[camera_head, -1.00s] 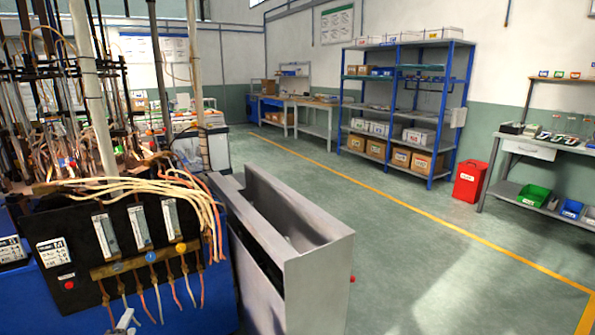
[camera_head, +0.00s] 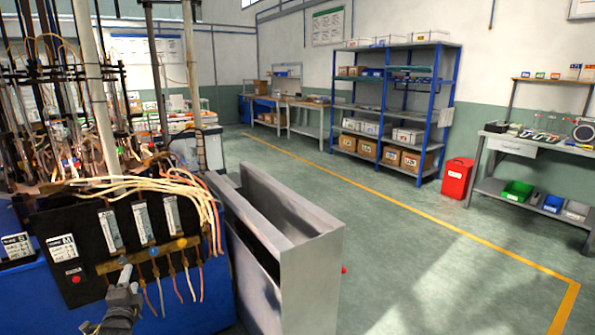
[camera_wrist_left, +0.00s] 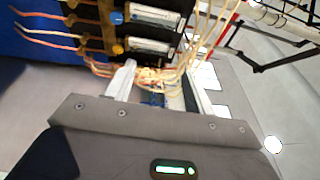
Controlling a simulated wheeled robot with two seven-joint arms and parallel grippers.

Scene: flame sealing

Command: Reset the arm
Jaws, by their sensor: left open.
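My left gripper (camera_head: 122,279) shows at the lower left of the head view, in front of the black control panel of the sealing machine. In the left wrist view, its two pale fingers (camera_wrist_left: 157,88) are apart, with nothing clearly held between them. The machine's black panel (camera_head: 88,229) carries several flowmeter strips, brass fittings and hanging orange and white hoses. Part of the panel, with blue and yellow knobs, also shows in the left wrist view (camera_wrist_left: 100,22), beyond the fingers. My right gripper is in neither view.
A grey metal trough (camera_head: 315,262) stands right of the machine, close to the hoses. Blue shelving (camera_head: 437,110), a red bin (camera_head: 457,178) and a workbench (camera_head: 513,146) are farther off. The green floor (camera_head: 400,240) between them is clear.

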